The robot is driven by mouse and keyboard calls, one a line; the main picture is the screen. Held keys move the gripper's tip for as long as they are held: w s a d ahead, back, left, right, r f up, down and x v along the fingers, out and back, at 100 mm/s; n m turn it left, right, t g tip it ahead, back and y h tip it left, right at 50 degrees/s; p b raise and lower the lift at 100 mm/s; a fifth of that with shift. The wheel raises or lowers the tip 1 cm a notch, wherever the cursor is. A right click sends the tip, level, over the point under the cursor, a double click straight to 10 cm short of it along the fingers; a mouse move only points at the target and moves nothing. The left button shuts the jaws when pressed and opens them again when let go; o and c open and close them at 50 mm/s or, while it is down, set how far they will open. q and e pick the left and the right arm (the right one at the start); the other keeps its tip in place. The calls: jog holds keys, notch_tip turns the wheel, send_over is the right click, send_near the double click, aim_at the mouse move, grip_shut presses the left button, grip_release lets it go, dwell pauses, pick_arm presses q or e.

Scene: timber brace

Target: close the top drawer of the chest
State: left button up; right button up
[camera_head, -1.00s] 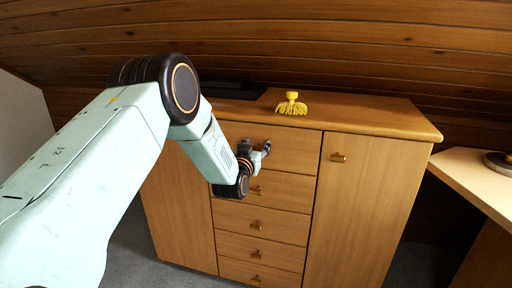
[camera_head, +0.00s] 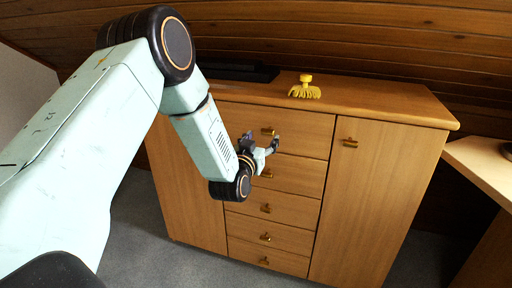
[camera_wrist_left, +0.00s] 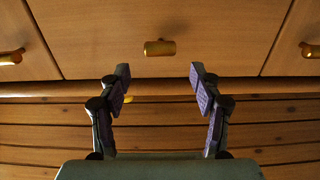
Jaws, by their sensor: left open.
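The wooden chest (camera_head: 385,190) stands in front of me. Its top drawer (camera_head: 305,135) has a small brass handle (camera_head: 268,131) and looks about flush in the head view; I cannot make out any gap. My left gripper (camera_head: 262,145) is open and empty in front of this drawer, just below the handle in the picture. In the left wrist view, the open fingers (camera_wrist_left: 160,72) point at the drawer front (camera_wrist_left: 210,25), with the handle (camera_wrist_left: 160,47) between and beyond their tips. I see no contact. My right gripper is out of view.
Several lower drawers (camera_head: 270,208) and side doors look shut. A light desk (camera_head: 480,165) is at the right. Carpet (camera_head: 150,235) shows at the lower left.

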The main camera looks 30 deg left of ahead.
pick_arm(q)
jog(key=shift+v, duration=2.3)
jog(key=shift+f, duration=0.1)
jog(key=s+d+f+g+h+p, duration=0.1)
jog(key=s+d+f+g+h, duration=0.1)
jog(key=s+d+f+g, duration=0.5)
jog(key=s+d+f+g+h+p, duration=0.2)
jog(key=s+d+f+g, duration=0.1)
jog(key=s+f, duration=0.75)
jog(key=s+d+f+m+g+p, duration=0.1)
jog(key=s+f+g+p, duration=0.1)
jog(key=s, duration=1)
jog(key=s+d+f+m+g+p, duration=0.1)
jog(key=s+g, duration=0.4)
jog(key=s, duration=0.7)
jog(key=shift+s+d+f+g+p, duration=0.3)
jog(key=shift+d+f+p, duration=0.35)
jog(key=shift+d, duration=0.2)
